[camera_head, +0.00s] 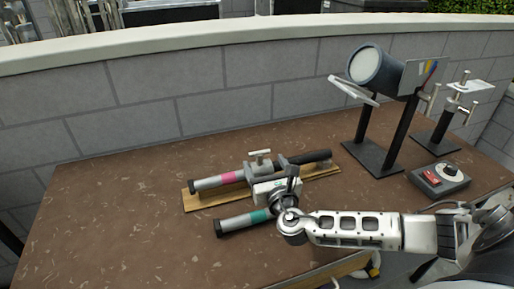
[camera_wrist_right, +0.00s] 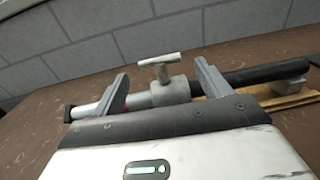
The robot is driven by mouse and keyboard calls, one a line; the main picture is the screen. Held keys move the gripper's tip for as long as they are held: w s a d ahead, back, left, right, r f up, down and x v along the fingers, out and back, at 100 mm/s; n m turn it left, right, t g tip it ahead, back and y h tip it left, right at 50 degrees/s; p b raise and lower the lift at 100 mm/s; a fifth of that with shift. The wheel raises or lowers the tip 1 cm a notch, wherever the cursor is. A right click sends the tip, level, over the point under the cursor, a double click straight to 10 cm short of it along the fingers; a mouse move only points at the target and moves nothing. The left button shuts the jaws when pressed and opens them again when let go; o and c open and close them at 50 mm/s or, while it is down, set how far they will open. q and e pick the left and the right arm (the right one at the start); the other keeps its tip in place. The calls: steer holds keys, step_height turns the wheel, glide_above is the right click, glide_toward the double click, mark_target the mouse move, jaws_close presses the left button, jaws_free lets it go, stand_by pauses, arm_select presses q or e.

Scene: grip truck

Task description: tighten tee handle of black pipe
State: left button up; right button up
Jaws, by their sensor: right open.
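The black pipe (camera_head: 318,157) lies along a wooden board (camera_head: 190,203) on the table; it also shows in the right wrist view (camera_wrist_right: 250,76). A grey metal tube with a pink band continues from it to the left. The silver tee handle (camera_head: 260,154) stands on a round collar around the tube, and shows clearly in the right wrist view (camera_wrist_right: 159,60). My right gripper (camera_head: 266,173) is open just in front of the collar. In the wrist view its fingers (camera_wrist_right: 161,72) stand apart on either side of the tee handle. Contact cannot be told. My left gripper is out of view.
A teal-banded tube (camera_head: 240,222) lies in front of the board, partly behind my right arm. A lamp (camera_head: 375,68) on a black stand, a smaller stand (camera_head: 438,138) and a switch box (camera_head: 439,179) are at right. A block wall (camera_head: 130,110) runs behind. The table's left side is clear.

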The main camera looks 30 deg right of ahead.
mark_target(260, 156)
steer(key=x, duration=0.7)
steer(key=shift+w, duration=0.2)
steer(key=c, duration=1)
